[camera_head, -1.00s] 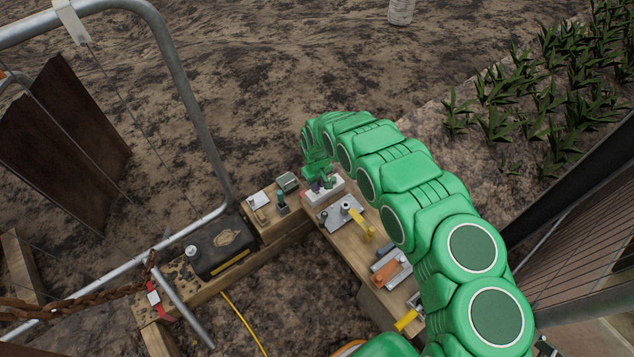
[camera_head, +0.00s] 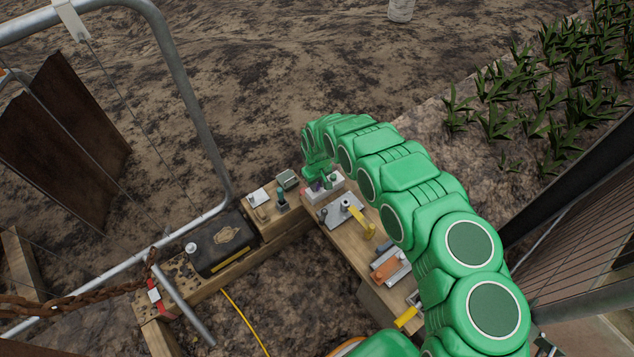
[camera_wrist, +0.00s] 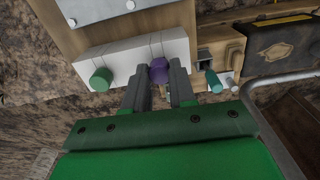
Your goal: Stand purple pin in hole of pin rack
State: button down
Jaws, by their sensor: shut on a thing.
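The pin rack (camera_head: 335,187) is a white block at the far end of the wooden bench. It also shows in the wrist view (camera_wrist: 122,55). The purple pin (camera_wrist: 159,70) is between the two dark fingers of my gripper (camera_wrist: 160,88), which is shut on it. The pin's round purple end faces the wrist camera and overlaps the rack's edge. Its lower part is hidden, so I cannot tell whether it is in a hole. A green pin (camera_wrist: 101,80) stands at the rack, left of the purple one in the wrist view. My gripper (camera_head: 318,178) is small and partly hidden in the head view.
A teal-topped item (camera_head: 282,200) and a black case (camera_head: 222,250) are on the left beam. A metal rail (camera_head: 190,120) stands left.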

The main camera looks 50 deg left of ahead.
jog(key=shift+f, duration=0.2)
jog(key=c, duration=0.8)
grip_release()
jog(key=shift+c, duration=0.2)
jog(key=shift+r, duration=3.9)
